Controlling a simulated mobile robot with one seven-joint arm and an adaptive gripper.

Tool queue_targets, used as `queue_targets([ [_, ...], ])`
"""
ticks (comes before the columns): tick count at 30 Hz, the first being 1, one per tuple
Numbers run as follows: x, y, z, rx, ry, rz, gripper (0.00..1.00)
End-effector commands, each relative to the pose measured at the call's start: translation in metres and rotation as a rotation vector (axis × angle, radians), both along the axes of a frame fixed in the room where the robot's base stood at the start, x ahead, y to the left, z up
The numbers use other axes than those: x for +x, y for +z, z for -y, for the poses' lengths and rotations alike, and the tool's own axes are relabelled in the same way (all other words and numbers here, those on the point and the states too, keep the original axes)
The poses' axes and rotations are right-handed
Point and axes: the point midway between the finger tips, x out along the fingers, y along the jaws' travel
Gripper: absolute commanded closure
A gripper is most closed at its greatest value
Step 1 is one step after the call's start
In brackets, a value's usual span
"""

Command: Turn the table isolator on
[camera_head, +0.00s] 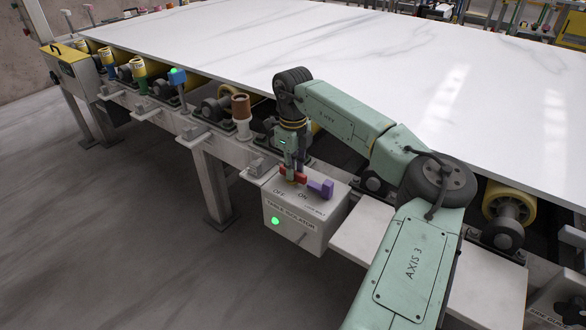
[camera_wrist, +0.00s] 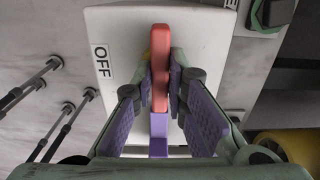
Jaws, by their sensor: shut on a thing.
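The table isolator is a white box (camera_head: 307,236) on the near side of the slab table, with OFF and ON on its top and a lit green lamp (camera_head: 275,221) on its front. A red switch handle (camera_head: 302,178) lies on its top, with a purple block (camera_head: 322,188) in line at its right. My gripper (camera_head: 292,172) reaches down from above and is shut on the red handle. In the wrist view, the handle (camera_wrist: 160,60) is between the purple-padded fingers (camera_wrist: 160,85). The OFF label (camera_wrist: 102,62) lies to its left; ON is hidden there.
A large white stone slab (camera_head: 300,50) fills the table behind the box. Rollers and a brown-topped post (camera_head: 241,108) line the table's edge. A pale flat plate (camera_head: 375,240) is right of the box. The floor (camera_head: 110,230) at left is clear.

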Motion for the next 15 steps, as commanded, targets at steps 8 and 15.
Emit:
queue_targets([
  [8,0.0006,0.0010,-0.0002,0.000,0.002,0.003,0.84],
  [15,0.0003,0.0005,-0.0001,0.000,0.001,0.001,0.68],
])
